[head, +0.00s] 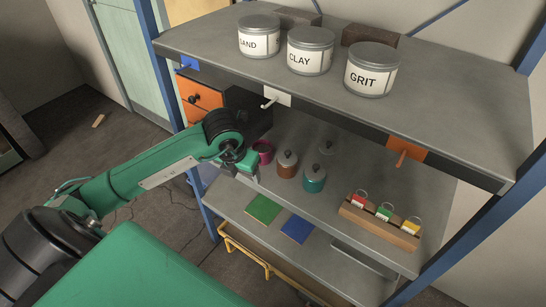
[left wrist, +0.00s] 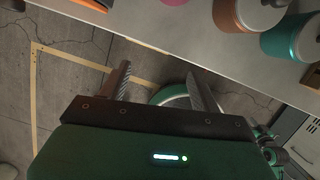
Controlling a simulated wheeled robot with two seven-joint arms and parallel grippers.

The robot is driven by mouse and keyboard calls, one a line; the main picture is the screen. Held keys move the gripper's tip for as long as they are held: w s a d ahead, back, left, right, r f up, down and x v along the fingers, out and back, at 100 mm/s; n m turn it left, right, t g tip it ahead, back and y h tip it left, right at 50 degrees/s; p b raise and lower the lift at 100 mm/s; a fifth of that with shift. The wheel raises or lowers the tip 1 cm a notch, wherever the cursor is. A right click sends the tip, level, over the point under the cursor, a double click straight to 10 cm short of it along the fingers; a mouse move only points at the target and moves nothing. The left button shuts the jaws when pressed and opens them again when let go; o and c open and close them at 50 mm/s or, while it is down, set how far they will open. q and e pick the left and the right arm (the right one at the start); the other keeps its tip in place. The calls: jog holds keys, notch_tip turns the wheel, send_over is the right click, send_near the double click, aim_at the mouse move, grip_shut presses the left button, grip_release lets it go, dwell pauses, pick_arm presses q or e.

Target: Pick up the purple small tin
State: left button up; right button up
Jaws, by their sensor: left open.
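The purple small tin (head: 264,152) stands on the middle shelf, at the left of a group of tins. My left gripper (head: 246,168) is at the shelf's front edge, just left of and nearer than this tin, and partly overlaps it in the head view. In the left wrist view only a sliver of the purple tin (left wrist: 196,2) shows at the top edge. There my left gripper (left wrist: 160,72) has its two fingers apart with nothing between them, and floor shows behind. My right gripper is in neither view.
A brown tin (head: 287,166) and a teal tin (head: 314,180) stand right of the purple one. The upper shelf (head: 220,45) overhangs, bearing cans labelled SAND, CLAY and GRIT. A dark drawer unit (head: 200,96) stands left.

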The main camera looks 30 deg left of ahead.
aim_at(263, 150)
pick_arm(q)
jog(key=w, duration=0.5)
jog(key=w+a+p, duration=0.1)
jog(key=w, duration=0.2)
jog(key=shift+w, duration=0.15)
jog(key=w, duration=0.2)
jog(key=shift+w+r, duration=0.1)
jog(key=shift+w, duration=0.2)
jog(key=shift+w+x, duration=0.25)
jog(key=shift+x, duration=0.9)
jog(key=shift+w+a+f+p, duration=0.15)
jog(key=shift+f+p, duration=0.15)
jog(key=shift+f, duration=0.15)
jog(key=c, duration=0.8)
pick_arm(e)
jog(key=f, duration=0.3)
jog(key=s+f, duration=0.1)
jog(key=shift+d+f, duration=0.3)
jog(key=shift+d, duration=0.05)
